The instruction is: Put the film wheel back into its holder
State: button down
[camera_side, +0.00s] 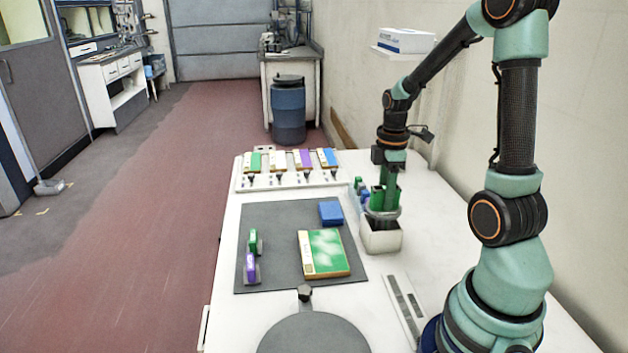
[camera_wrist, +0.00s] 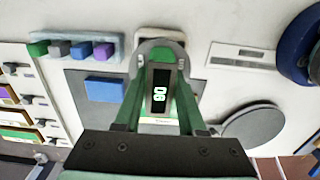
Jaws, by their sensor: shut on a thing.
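My gripper (camera_side: 383,203) has green fingers and points down over a small white holder (camera_side: 381,240) at the table's right side. It is shut on the film wheel (camera_side: 384,213), a grey rounded piece at the holder's top. In the wrist view the fingers (camera_wrist: 160,100) close in on both sides of the grey wheel (camera_wrist: 158,46), and a black panel with pale digits shows between them. The holder's pale rim shows behind the wheel (camera_wrist: 183,44). The fingers hide part of the wheel, and I cannot tell how deep it sits.
A dark mat (camera_side: 275,225) lies left, bearing a green panel (camera_side: 325,252), a blue block (camera_side: 331,212) and small green and purple blocks. A rack of coloured pieces (camera_side: 290,180) stands behind. A grey disc (camera_side: 314,335) and a slotted plate (camera_side: 403,305) lie in front.

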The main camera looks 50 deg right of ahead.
jog(key=shift+f, duration=0.9)
jog(key=shift+f, duration=0.35)
jog(key=shift+f, duration=0.2)
jog(key=shift+c, duration=2)
grip_release()
jog(key=shift+o, duration=0.2)
jog(key=o, duration=0.4)
jog(key=shift+c, duration=0.2)
